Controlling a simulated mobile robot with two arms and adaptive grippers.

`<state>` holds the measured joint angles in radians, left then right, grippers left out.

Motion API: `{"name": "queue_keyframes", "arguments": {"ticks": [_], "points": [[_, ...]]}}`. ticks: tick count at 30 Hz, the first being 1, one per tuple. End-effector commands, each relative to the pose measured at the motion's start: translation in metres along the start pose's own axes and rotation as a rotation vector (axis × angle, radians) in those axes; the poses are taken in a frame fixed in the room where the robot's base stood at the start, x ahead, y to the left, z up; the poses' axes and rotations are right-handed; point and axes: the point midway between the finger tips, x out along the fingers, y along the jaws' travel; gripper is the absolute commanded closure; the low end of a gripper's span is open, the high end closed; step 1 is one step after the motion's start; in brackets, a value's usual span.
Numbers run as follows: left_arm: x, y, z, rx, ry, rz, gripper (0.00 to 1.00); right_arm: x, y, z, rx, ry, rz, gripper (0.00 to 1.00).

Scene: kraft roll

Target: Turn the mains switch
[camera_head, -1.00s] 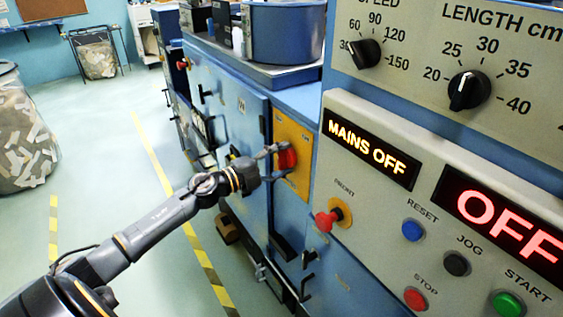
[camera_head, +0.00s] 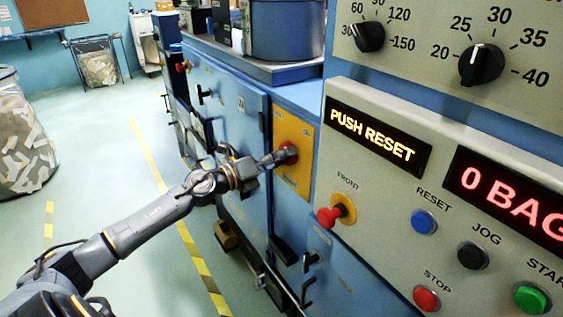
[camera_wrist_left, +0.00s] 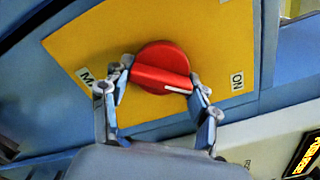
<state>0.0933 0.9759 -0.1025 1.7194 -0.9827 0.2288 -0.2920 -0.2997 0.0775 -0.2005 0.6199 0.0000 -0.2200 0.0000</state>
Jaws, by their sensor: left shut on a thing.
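The mains switch is a red rotary knob (camera_wrist_left: 162,62) on a yellow plate (camera_wrist_left: 215,50) on the side of the blue machine. In the left wrist view its white pointer line points toward the ON label. In the head view the knob (camera_head: 288,153) is partly hidden by my left gripper (camera_head: 281,158). My left gripper (camera_wrist_left: 160,88) is shut on the knob's red grip bar, one finger at each end. The amber display (camera_head: 373,135) reads PUSH RESET. My right gripper is not in view.
The control panel on the right carries a red FRONT stop button (camera_head: 330,215), a blue RESET button (camera_head: 423,221), black JOG, red STOP and green START buttons. A red display (camera_head: 510,195) reads 0 BAG. Open floor with yellow-black tape (camera_head: 195,255) lies left.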

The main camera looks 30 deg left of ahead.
Motion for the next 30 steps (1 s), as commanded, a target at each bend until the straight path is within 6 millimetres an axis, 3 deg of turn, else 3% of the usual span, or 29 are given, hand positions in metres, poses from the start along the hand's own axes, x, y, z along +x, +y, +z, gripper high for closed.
{"name": "queue_keyframes", "arguments": {"ticks": [23, 24, 27, 30], "points": [[-0.0001, 0.0019, -0.0029, 0.104, 0.007, 0.002, 0.72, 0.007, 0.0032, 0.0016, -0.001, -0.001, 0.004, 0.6], [-0.0001, 0.002, -0.003, 0.104, 0.007, 0.002, 0.36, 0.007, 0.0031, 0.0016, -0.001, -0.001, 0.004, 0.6], [-0.0001, 0.0018, -0.0026, 0.103, 0.006, 0.002, 0.17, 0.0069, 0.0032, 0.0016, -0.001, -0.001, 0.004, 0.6], [-0.0001, 0.0015, -0.0019, 0.103, 0.004, 0.001, 0.17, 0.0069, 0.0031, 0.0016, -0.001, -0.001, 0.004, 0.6]]}}
